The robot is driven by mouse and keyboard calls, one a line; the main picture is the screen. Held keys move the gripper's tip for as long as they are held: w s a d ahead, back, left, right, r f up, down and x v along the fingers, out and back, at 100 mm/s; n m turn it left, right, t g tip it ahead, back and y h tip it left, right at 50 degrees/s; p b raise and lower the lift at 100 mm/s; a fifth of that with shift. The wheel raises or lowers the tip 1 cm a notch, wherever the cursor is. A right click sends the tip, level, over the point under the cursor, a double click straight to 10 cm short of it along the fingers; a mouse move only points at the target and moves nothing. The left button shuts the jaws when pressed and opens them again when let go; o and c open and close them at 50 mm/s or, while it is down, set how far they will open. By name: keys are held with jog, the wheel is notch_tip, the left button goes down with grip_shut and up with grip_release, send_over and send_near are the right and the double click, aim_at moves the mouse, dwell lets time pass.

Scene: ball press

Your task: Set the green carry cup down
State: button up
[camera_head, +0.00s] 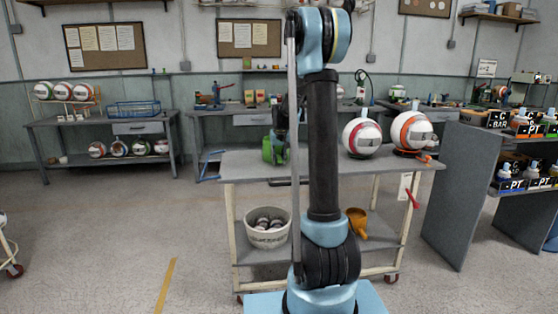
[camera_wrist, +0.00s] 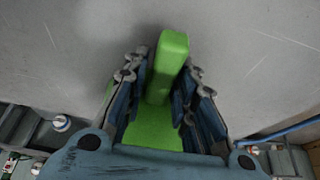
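The green carry cup (camera_head: 270,151) is at the left end of the grey cart top (camera_head: 240,172), partly hidden behind my arm in the head view. In the wrist view the green cup (camera_wrist: 168,70) shows its upright handle-like part between the two finger rows. My gripper (camera_wrist: 160,88) is closed around that part, with blue pads against both sides. In the head view my gripper (camera_head: 281,128) is mostly hidden behind my arm. I cannot tell whether the cup's base touches the cart top.
Two balls, one white and red (camera_head: 362,137) and one orange and white (camera_head: 411,131), stand on the cart's right half. A white bucket (camera_head: 267,228) and a yellow-orange scoop (camera_head: 357,223) are on the lower shelf. A grey rack (camera_head: 475,190) stands at right.

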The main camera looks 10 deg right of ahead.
dwell(0.3)
jog(key=v, duration=1.2)
jog(key=s, duration=1.4)
jog(key=s+f, duration=0.5)
jog(key=s, duration=0.5)
jog(key=s+f+g, duration=0.1)
jog(key=s+f, duration=0.5)
jog(key=s, duration=0.5)
jog(key=s+f+g, duration=0.1)
jog(key=s+f, duration=0.5)
jog(key=s, duration=0.4)
jog(key=shift+s+d+f, duration=0.15)
jog(key=shift+s+d, duration=0.2)
jog(key=shift+d, duration=0.1)
